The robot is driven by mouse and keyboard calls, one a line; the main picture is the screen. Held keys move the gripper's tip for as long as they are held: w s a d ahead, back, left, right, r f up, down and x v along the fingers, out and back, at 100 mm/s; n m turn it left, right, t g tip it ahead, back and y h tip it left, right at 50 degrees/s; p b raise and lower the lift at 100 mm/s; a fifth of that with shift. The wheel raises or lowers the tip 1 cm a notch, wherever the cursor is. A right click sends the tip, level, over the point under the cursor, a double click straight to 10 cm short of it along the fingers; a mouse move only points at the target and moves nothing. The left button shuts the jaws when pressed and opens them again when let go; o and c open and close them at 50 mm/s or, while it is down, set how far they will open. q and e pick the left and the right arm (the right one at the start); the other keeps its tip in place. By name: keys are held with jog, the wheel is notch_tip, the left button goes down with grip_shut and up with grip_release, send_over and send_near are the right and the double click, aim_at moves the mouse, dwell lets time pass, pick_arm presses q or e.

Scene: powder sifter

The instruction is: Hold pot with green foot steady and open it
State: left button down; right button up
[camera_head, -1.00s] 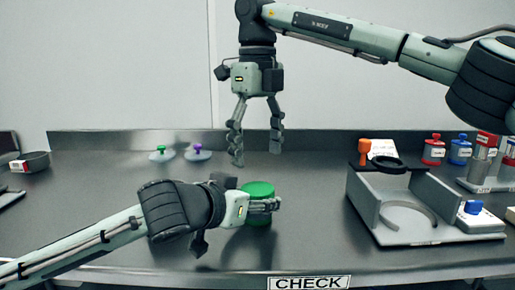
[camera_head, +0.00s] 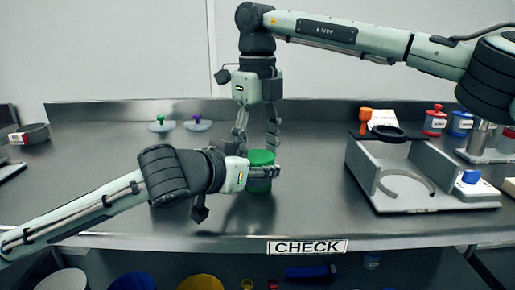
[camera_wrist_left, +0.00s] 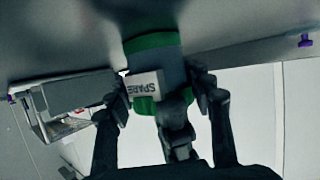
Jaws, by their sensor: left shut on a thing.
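The pot (camera_head: 260,185) stands upright on the grey worktop, with a green lid (camera_head: 261,157) on top. In the left wrist view the pot (camera_wrist_left: 173,72) shows a grey body, a white label reading SPARE and a green foot (camera_wrist_left: 152,43). My left gripper (camera_head: 268,173) is shut on the pot's side from the left. My right gripper (camera_head: 257,147) points down over the lid, its fingers spread to either side. I cannot tell whether they touch the lid. The right gripper's fingers also show near the lid in the left wrist view.
A grey stand (camera_head: 415,205) with a ring holder is at the right. Red (camera_head: 434,122) and blue (camera_head: 459,124) containers stand behind it. Two small knobbed lids (camera_head: 197,126) lie at the back left. A dark bowl (camera_head: 33,134) is far left. Worktop around the pot is mostly clear.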

jog(key=c, duration=0.7)
jog(key=n, duration=0.4)
jog(key=shift+c, duration=0.2)
pick_arm(q)
jog(key=shift+s+d, duration=0.1)
pick_arm(e)
jog(key=shift+a, duration=0.1)
jog(key=o, duration=1.3)
